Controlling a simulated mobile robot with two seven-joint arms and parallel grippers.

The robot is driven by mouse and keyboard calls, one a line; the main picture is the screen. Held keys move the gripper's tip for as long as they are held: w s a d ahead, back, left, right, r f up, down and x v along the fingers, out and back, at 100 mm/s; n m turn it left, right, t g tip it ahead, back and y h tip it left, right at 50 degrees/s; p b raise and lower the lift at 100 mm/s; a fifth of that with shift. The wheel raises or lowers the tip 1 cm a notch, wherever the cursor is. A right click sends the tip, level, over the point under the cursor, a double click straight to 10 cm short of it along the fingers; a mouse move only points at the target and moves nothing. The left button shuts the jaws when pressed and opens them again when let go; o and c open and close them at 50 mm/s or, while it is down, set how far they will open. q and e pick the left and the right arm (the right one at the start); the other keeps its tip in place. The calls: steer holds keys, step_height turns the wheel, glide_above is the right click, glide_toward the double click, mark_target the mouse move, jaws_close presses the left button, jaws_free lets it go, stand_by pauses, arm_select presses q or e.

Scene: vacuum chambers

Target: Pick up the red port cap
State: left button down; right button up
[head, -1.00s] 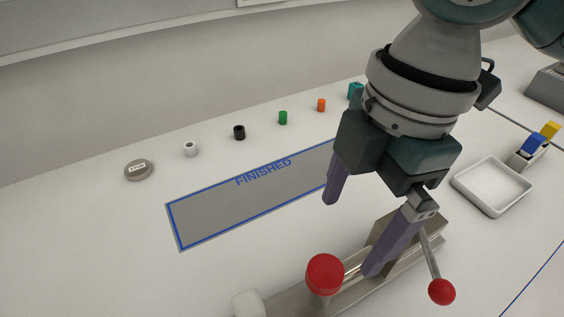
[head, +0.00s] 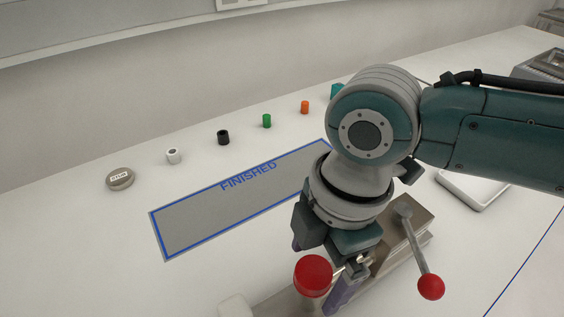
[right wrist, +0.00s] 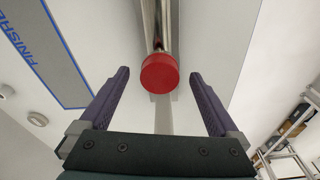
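The red port cap (head: 313,275) sits on the metal fixture at the bottom of the head view. It also shows in the right wrist view (right wrist: 160,73), centred between the purple fingertips with a gap on each side. My right gripper (head: 317,270) is open and straddles the cap's position from behind and the right. I cannot tell whether the fingertips reach fully past the cap. One finger is partly hidden by the wrist and the cap. My left gripper is not in view.
A lever with a red ball knob (head: 431,287) rises right of my gripper. The FINISHED area (head: 200,220) is empty. Behind it stand a grey disc (head: 120,179) and white (head: 173,156), black (head: 223,137), green (head: 267,121) and orange (head: 305,107) pieces. A white tray (head: 474,190) lies right.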

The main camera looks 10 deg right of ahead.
steer(key=c, duration=1.4)
